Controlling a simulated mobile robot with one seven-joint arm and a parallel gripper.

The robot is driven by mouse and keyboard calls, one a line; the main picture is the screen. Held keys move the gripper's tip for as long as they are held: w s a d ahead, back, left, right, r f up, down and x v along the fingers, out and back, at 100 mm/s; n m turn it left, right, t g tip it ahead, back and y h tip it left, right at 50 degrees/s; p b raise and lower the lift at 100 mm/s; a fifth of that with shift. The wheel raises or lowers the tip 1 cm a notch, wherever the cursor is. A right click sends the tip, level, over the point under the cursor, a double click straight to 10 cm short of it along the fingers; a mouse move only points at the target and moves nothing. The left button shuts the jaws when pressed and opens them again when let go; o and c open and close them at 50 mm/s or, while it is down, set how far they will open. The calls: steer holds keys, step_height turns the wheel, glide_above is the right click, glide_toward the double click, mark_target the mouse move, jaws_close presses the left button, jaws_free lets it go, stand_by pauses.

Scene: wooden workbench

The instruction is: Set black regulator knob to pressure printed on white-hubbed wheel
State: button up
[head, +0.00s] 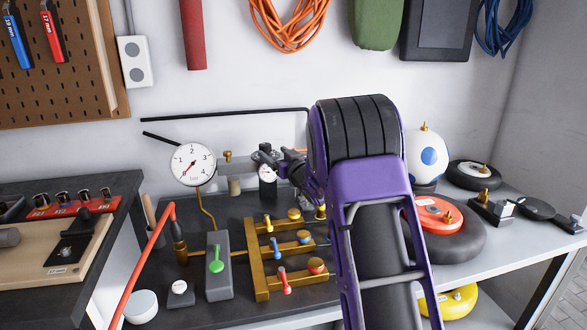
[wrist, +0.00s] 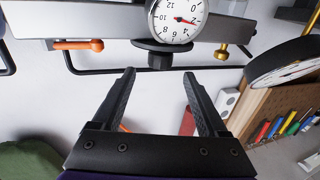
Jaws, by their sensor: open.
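The black regulator knob (wrist: 160,61) sits beside a small white dial (wrist: 178,17) with a red needle in the wrist view. The dial also shows in the head view (head: 266,173), left of my gripper. My gripper (wrist: 159,73) is open and empty, its fingertips apart on either side of the knob's line; I cannot tell whether they touch it. In the head view my arm hides much of the gripper. The white-hubbed wheel (head: 463,178) lies at the back right of the bench, dark-tyred. Print on its hub is too small to read.
A larger bar gauge (head: 194,164) stands left of the regulator. A brass manifold (head: 262,284) with coloured levers and a grey block with a green lever (head: 216,262) stand in front. A red-hubbed wheel (head: 466,243) and a white ball-shaped tank (head: 426,158) stand right of my arm.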

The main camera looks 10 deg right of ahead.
steer(key=v, duration=1.2)
